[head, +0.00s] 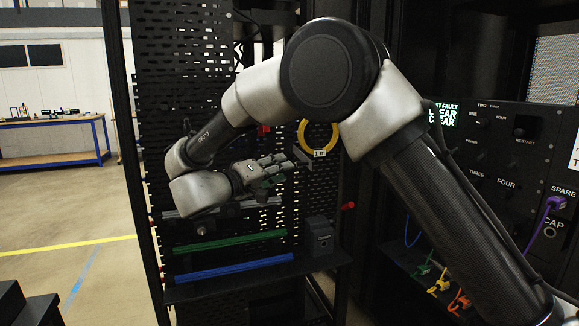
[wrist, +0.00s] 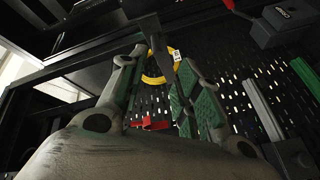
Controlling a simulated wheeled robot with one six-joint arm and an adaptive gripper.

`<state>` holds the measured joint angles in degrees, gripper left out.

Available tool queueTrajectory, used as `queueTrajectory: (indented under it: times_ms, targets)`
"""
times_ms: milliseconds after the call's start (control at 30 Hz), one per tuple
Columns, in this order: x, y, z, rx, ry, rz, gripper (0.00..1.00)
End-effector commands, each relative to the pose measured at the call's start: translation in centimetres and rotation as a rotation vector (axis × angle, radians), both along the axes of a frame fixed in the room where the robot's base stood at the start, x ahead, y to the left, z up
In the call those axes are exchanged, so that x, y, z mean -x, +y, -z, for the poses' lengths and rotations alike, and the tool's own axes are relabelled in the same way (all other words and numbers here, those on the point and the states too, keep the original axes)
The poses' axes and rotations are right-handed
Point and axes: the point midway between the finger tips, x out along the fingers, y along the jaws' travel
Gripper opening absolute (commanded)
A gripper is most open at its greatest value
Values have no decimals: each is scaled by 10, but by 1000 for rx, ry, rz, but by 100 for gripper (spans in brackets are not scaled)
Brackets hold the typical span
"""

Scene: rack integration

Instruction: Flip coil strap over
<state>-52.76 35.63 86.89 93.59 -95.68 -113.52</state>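A yellow coil (head: 304,136) hangs in front of the black perforated panel, with a white "1 m" tag (head: 320,153) at its lower edge. The coil also shows between my fingers in the wrist view (wrist: 152,80), partly hidden. A dark bar (wrist: 155,38) crosses in front of it there; I cannot tell whether this is the strap. My gripper (head: 284,166) is just left of and below the coil. In the wrist view my gripper (wrist: 157,66) has its fingers apart, with a clear gap and nothing visibly held. Contact with the bar cannot be told.
Green (head: 230,242) and blue (head: 230,269) bars lie low on the panel, with a small black box (head: 319,236) at right. A red-tipped part (head: 347,206) sticks out nearby. A control panel (head: 500,150) with cables stands right. Open floor lies left.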

Motion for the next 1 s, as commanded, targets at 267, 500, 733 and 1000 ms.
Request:
queueTrajectory:
  times_ms: [267,500,733,1000]
  targets:
    - [34,34,0,0,-1,-1,33]
    - [40,40,0,-1,-1,0,33]
    - [40,39,0,-10,-10,0,33]
    - [-13,108,36,-417,-144,-379,33]
